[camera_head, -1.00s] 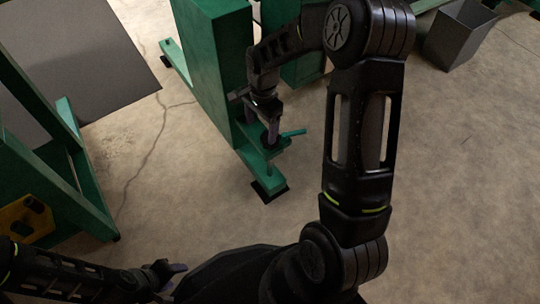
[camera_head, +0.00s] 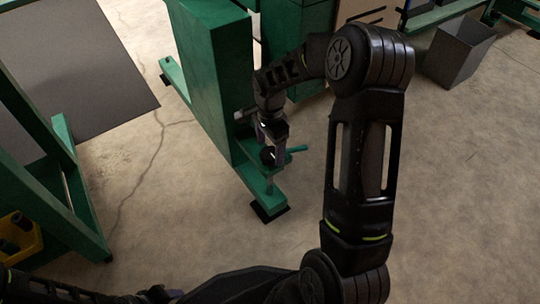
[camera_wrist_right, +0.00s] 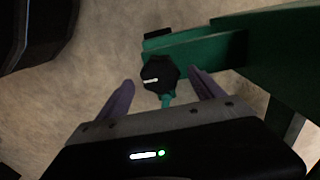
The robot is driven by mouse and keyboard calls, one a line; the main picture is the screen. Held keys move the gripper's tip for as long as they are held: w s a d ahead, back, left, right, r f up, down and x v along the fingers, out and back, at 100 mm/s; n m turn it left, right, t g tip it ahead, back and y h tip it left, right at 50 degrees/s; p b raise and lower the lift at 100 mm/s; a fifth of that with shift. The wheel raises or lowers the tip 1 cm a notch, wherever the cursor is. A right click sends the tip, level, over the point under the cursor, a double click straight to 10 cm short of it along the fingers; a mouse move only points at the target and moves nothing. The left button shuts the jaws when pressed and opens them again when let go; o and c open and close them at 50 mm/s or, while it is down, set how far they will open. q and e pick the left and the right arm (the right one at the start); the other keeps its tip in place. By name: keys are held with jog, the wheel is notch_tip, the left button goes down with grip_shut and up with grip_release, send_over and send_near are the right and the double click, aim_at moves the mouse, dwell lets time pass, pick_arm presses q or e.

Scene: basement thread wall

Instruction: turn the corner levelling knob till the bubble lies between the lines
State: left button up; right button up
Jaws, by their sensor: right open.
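The corner levelling knob (camera_wrist_right: 160,73) is black and faceted with a white mark, on the green machine foot. In the head view the dark knob (camera_head: 267,156) sits low beside the green upright. My right gripper (camera_head: 270,142) is just above it, pointing down. In the right wrist view its two purple-grey fingers (camera_wrist_right: 163,92) are apart, with the knob framed between and beyond them; contact is not visible. My left gripper (camera_head: 157,294) shows only partly at the bottom edge, its fingers unclear. No bubble or lines can be made out.
A teal lever (camera_head: 297,149) sticks out beside the knob. The green upright (camera_head: 215,75) stands close left of the gripper. A grey bin (camera_head: 458,52) is at the back right, a yellow object (camera_head: 20,238) at the left. The floor (camera_head: 450,200) at right is clear.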

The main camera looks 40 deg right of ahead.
jog(key=shift+f+b, duration=0.4)
jog(key=shift+f, duration=1.05)
jog(key=shift+c, duration=0.6)
jog(key=c, duration=1.3)
jog(key=shift+r, duration=0.1)
